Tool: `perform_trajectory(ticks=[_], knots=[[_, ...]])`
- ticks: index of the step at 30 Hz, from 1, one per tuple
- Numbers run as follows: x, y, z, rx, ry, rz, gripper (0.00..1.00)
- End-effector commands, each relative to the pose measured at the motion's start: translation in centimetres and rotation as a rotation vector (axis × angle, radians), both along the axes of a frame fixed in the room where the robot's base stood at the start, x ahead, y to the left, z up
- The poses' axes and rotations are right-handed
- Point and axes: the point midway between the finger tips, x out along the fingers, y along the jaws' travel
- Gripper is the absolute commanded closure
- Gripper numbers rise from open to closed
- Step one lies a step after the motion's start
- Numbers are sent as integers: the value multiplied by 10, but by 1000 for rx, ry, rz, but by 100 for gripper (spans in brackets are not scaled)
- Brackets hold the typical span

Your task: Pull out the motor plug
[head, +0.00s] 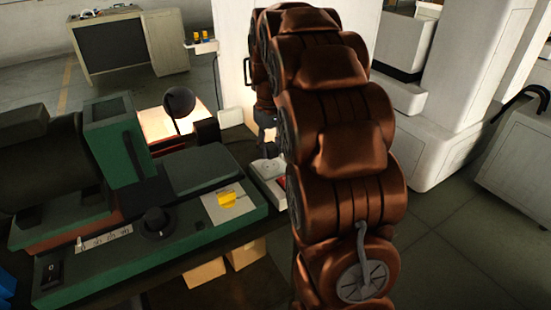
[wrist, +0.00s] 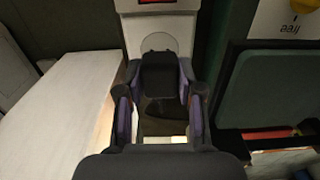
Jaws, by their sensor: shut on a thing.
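The motor plug (wrist: 160,78) is a black block in the middle of the wrist view. My gripper (wrist: 159,72) has its two purple-padded fingers on either side of it and is shut on it. Behind the plug is a white box (wrist: 143,30) with a round pale disc and a red panel at its top. The plug overlaps the lower part of the disc; I cannot tell whether it is seated or apart. In the head view the white box (head: 266,168) shows beside the green machine, and my arm hides most of it and the plug.
The green machine (head: 180,235) fills the left of the head view, with a black knob and a yellow part (head: 227,200) on a pale plate. A black round lamp head (head: 179,102) stands behind it. A pale surface (wrist: 58,115) lies left in the wrist view.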

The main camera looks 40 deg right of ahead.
Motion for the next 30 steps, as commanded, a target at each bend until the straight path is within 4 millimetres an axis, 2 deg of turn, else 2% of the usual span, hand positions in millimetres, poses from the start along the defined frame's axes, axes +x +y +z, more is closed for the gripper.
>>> perform_trajectory(ticks=[19,30], knots=[[1,-1,22,-2,-4,0,100],[1,0,23,-1,-2,0,100]])
